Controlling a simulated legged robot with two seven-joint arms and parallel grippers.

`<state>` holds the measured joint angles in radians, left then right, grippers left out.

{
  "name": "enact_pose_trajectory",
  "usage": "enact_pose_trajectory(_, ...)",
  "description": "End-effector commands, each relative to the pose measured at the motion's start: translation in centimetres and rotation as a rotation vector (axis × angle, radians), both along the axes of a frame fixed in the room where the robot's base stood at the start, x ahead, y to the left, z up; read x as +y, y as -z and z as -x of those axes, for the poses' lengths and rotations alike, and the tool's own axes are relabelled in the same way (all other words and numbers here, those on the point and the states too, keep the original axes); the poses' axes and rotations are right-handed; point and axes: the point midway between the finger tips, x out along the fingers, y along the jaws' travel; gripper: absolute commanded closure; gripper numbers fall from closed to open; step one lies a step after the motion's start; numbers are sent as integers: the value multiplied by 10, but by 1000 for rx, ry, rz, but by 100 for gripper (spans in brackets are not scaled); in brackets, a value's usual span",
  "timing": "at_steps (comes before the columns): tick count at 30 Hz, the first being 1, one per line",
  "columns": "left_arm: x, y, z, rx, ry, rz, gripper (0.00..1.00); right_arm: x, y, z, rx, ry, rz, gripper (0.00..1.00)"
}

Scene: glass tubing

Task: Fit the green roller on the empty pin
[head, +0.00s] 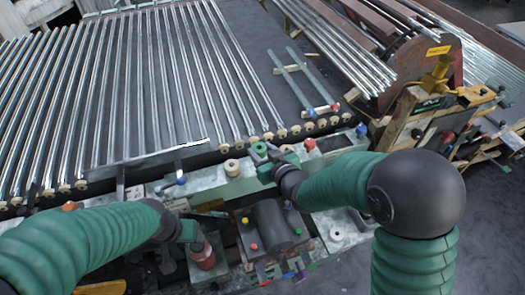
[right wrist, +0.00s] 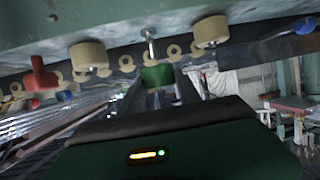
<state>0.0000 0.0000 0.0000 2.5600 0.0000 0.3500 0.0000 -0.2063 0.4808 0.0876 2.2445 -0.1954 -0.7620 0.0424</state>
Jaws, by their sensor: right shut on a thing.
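The green roller (head: 260,149) is between the fingers of my right gripper (head: 268,160), at the front rail of the roller bed. The right wrist view shows the green roller (right wrist: 157,76) just below a bare metal pin (right wrist: 150,48) in the picture. A gap shows between roller and pin, so the roller is not around it. The pin stands between two cream rollers (right wrist: 89,54) (right wrist: 210,31). I cannot make out the pin in the head view. My left gripper (head: 190,231) is low at the left, near a red jar-like part (head: 203,254); its fingers are unclear.
A cream roller (head: 232,167) sits on the rail left of my right gripper. A red knob (head: 309,145) stands to its right. A dark cylinder (head: 270,226) on a machine block is in front. Long glass tubes (head: 130,90) lie behind the rail.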

Motion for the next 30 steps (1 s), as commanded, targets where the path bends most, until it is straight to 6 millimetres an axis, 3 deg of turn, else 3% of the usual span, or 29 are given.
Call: enact_pose_trajectory(30,0,9,0,0,0,0,39,-1,9,0,0,0,0,100)
